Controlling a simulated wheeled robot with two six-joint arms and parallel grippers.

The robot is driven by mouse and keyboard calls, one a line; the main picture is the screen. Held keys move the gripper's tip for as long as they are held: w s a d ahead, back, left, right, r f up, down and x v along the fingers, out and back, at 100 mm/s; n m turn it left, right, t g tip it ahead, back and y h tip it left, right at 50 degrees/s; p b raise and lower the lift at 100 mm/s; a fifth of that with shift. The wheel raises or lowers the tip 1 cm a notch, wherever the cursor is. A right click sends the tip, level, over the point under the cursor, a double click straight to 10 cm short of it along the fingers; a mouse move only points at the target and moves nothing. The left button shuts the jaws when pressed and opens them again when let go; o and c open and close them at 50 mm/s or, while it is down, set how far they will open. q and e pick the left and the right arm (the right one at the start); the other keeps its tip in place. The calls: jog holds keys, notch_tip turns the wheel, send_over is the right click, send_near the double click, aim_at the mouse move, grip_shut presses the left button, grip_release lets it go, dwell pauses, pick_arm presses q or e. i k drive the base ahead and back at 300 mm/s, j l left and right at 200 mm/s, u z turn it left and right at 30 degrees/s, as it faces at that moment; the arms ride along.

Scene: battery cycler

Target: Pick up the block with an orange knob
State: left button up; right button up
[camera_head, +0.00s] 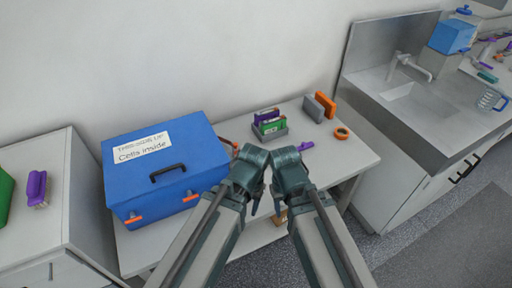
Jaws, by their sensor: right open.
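I cannot clearly make out a block with an orange knob. A grey slab (313,108) and an orange slab (326,103) stand side by side at the back right of the white table. An orange ring (342,132) lies in front of them. My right gripper (278,208) is at the table's front edge, pointing down; it is open, and nothing shows in it. My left gripper (255,206) is close beside it, its jaws too small and dark to read. My two wrists hide part of the table.
A blue box (190,187) labelled "Cells inside" stands on the table (345,155) at left. A grey tray (271,136) with purple and green packs stands at the back. A sink unit (385,115) stands right. The table's right end is mostly clear.

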aim_at(236, 148)
jog(key=i+l, duration=0.1)
jog(key=l, duration=0.35)
jog(key=i+l, duration=0.15)
jog(key=l, duration=0.3)
jog(key=i+l, duration=0.1)
jog(key=l, duration=0.35)
jog(key=i+l, duration=0.1)
jog(key=l, duration=0.35)
